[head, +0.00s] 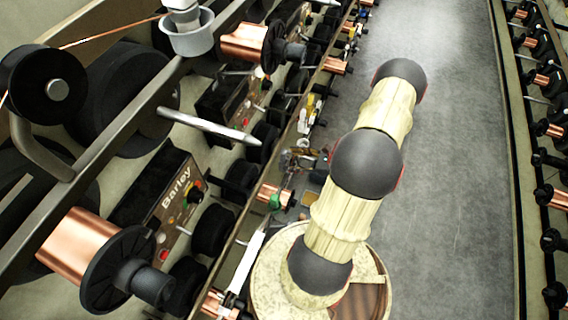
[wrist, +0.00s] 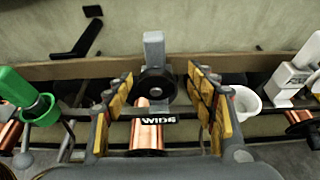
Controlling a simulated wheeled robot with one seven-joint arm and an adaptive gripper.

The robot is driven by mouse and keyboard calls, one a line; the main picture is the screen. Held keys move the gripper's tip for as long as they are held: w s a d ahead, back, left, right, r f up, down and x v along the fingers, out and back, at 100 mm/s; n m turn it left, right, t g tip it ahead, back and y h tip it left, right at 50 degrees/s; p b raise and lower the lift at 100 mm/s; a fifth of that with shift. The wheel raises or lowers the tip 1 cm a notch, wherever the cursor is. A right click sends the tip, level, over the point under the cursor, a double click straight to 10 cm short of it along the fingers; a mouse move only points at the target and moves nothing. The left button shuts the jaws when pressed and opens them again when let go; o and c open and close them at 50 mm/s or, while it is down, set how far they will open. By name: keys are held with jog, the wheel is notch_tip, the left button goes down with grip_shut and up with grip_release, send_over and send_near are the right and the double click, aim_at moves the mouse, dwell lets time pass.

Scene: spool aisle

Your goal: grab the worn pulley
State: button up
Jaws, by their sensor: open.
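A black pulley wheel (wrist: 155,85) on a grey upright bracket stands ahead in the wrist view, near the middle. I cannot tell its wear at this size, nor find this same wheel surely in the head view. My gripper (wrist: 160,90) is open, with a yellow-padded finger on each side of the wheel in the picture. There is clear space between each finger and the wheel, and no contact shows. I cannot tell the remaining depth between them. In the head view, I cannot make out my gripper clearly.
A copper spool (wrist: 150,136) and a dark label marked WIDE sit below the wheel. A green cup (wrist: 38,108) is at left and a white cup (wrist: 246,103) at right, near the fingers. Machine rows flank the clear grey aisle floor (head: 455,150).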

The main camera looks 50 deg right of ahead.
aim_at(286, 159)
jog(key=x, duration=0.1)
jog(key=b+x, duration=0.1)
jog(key=x, duration=0.1)
jog(key=shift+s+a, duration=0.15)
jog(key=shift+a, duration=0.1)
jog(key=shift+w+a+f, duration=0.1)
jog(key=shift+w+f, duration=0.1)
jog(key=shift+w, duration=0.3)
jog(key=shift+c, duration=0.9)
jog(key=c, duration=1.1)
jog(key=shift+r, duration=0.15)
jog(key=shift+c, duration=0.5)
